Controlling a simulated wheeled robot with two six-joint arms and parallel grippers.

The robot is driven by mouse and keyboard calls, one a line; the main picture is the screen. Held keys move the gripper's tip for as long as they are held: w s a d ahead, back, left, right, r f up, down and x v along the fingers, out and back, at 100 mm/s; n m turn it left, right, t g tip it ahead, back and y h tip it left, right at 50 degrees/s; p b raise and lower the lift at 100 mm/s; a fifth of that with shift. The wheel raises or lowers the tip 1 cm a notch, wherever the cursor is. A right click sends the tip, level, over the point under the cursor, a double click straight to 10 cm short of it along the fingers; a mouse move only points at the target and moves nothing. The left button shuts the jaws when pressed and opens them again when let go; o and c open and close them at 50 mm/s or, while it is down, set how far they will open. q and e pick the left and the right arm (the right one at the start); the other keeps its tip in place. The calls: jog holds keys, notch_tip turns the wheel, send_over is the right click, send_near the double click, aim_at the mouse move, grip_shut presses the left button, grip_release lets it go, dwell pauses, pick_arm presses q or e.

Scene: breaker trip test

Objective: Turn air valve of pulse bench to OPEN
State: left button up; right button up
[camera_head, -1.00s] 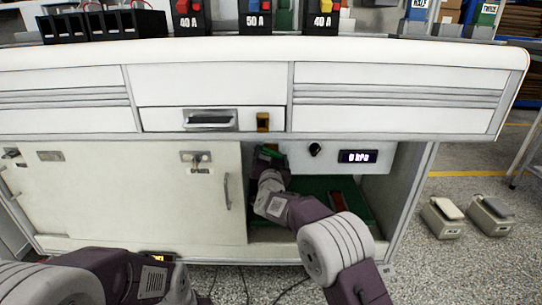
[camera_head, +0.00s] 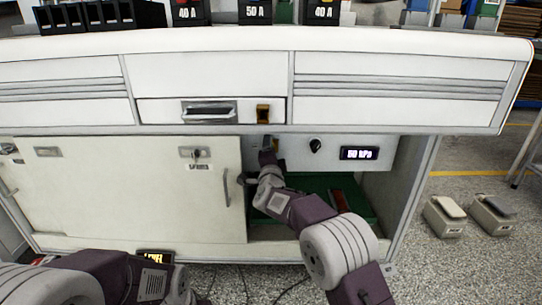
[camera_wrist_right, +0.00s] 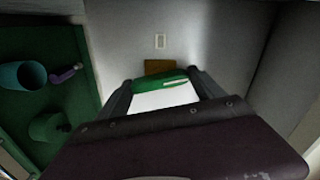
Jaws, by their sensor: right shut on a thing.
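The air valve is at the upper left of the open bay under the bench. In the right wrist view its green handle (camera_wrist_right: 172,79) with a pale mark sits between my right gripper's fingers (camera_wrist_right: 163,88), in front of a brass-coloured block (camera_wrist_right: 158,66). My right gripper (camera_head: 267,157) is shut on this handle; in the head view the gripper and wrist mostly hide it. A pressure display (camera_head: 359,153) on the bay's panel reads 50 kPa. My left arm is low at the left in the head view; its fingers do not show.
A black knob (camera_head: 315,146) is left of the display. A green tray (camera_head: 362,212) with a red thing (camera_head: 338,197) lies in the bay. The sliding door (camera_head: 130,205) bounds the bay's left. Two pedals (camera_head: 446,215) stand on the floor at right.

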jog(key=shift+f+m, duration=0.1)
jog(key=shift+m, duration=1.4)
jog(key=o, duration=1.4)
jog(key=shift+c, duration=0.2)
jog(key=shift+s, duration=0.15)
jog(key=s+p, duration=0.3)
jog(key=s, duration=0.5)
jog(key=shift+s, duration=0.4)
